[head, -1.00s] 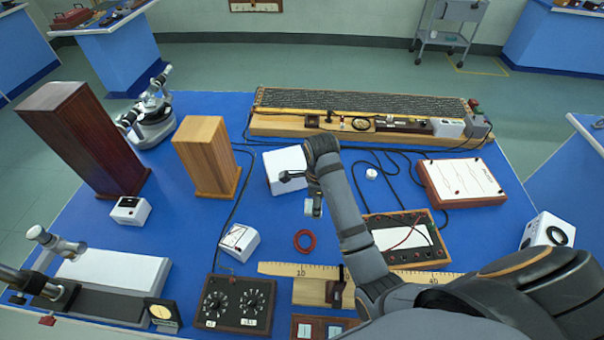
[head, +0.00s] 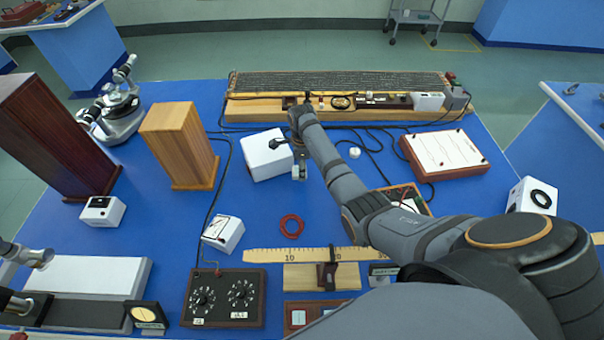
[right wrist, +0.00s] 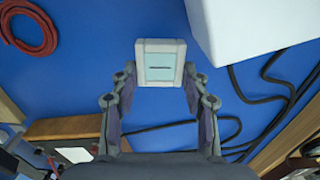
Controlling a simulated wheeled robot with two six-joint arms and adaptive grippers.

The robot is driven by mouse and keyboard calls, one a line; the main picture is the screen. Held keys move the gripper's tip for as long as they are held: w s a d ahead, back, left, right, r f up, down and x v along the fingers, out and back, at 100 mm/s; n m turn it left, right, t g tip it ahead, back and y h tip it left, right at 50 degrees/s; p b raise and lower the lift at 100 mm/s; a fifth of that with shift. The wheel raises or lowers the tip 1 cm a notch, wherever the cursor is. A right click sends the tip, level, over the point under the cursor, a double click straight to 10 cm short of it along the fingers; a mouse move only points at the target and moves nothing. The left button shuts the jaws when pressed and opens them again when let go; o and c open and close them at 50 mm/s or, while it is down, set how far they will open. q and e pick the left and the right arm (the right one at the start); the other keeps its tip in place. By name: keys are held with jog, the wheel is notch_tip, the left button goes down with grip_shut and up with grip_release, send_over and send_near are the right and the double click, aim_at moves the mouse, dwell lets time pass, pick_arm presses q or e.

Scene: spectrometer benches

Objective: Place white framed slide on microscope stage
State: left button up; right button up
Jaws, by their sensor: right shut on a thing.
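My right gripper (head: 299,160) is shut on the white framed slide (head: 299,173) and holds it above the blue bench, beside a white box. In the right wrist view the slide (right wrist: 160,63) has a pale blue window with a dark line, and sits between the two fingertips of the gripper (right wrist: 160,78). The grey microscope (head: 118,112) stands at the far left of the bench, behind the dark wooden block; its stage cannot be made out clearly. My left gripper is out of view.
The white box (head: 266,156) is close left of the slide. A red coil (head: 291,226) and black cables lie on the bench.

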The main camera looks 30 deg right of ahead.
jog(key=shift+w+d+f, duration=0.1)
jog(key=shift+w+f, duration=0.05)
jog(key=shift+f, duration=1.6)
jog(key=shift+f, duration=0.1)
jog(key=o, duration=1.1)
jog(key=shift+o, duration=0.2)
